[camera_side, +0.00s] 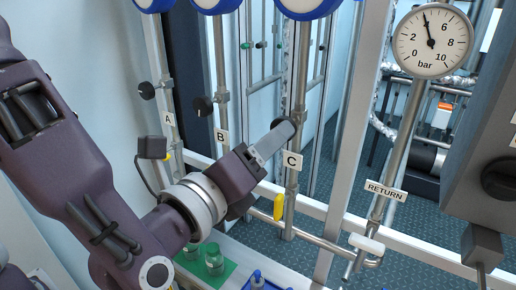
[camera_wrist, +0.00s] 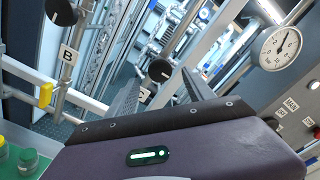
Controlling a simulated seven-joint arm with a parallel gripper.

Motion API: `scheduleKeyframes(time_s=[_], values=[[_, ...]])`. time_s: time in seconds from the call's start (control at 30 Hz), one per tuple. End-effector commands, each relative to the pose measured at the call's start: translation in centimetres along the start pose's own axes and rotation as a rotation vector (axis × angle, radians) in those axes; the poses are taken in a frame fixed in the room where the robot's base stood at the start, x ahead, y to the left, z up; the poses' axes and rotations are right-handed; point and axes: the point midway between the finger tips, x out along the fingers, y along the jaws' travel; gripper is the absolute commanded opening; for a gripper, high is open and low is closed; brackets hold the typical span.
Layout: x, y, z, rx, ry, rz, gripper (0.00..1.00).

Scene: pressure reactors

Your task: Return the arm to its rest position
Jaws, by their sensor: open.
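My gripper (camera_side: 278,138) is a dark purple hand with grey fingers, reaching up and right toward the pipe labelled C (camera_side: 292,160). In the wrist view, the two fingers of my gripper (camera_wrist: 162,88) are spread apart. A round black knob (camera_wrist: 160,70) shows in the gap between them, beyond the hand. In the side view the fingertips overlap the knob at pipe C, so I cannot tell whether they touch it. Nothing is seen held. My arm is stretched out from the left toward the pipes.
Pipes labelled A (camera_side: 168,118) and B (camera_side: 221,136) carry black knobs close by. A yellow handle (camera_side: 279,207) hangs below label C. A dark box (camera_side: 487,150) is at right.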

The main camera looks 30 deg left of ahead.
Motion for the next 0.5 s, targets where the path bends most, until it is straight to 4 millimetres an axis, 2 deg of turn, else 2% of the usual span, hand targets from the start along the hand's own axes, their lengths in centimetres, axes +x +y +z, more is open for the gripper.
scheduleKeyframes(time_s=[0.1, 0.17, 0.27, 0.3, 0.37, 0.4, 0.43, 0.47, 0.5], values=[[0.1, 0.2, 0.2, -0.002, -0.004, 0.007, 0.61], [0.2, 1.1, 1.5, -0.013, -0.029, 0.047, 0.61], [0.0, 5.5, 6.7, -0.074, -0.126, 0.227, 0.61], [-0.7, 8.2, 9.4, -0.120, -0.180, 0.337, 0.61], [-2.9, 12.5, 13.1, -0.219, -0.262, 0.518, 0.61], [-5.0, 15.3, 15.1, -0.304, -0.316, 0.644, 0.61], [-6.9, 17.4, 16.2, -0.381, -0.356, 0.741, 0.61], [-9.2, 19.3, 17.1, -0.475, -0.397, 0.840, 0.61], [-12.5, 21.4, 17.5, -0.631, -0.449, 0.972, 0.61]])
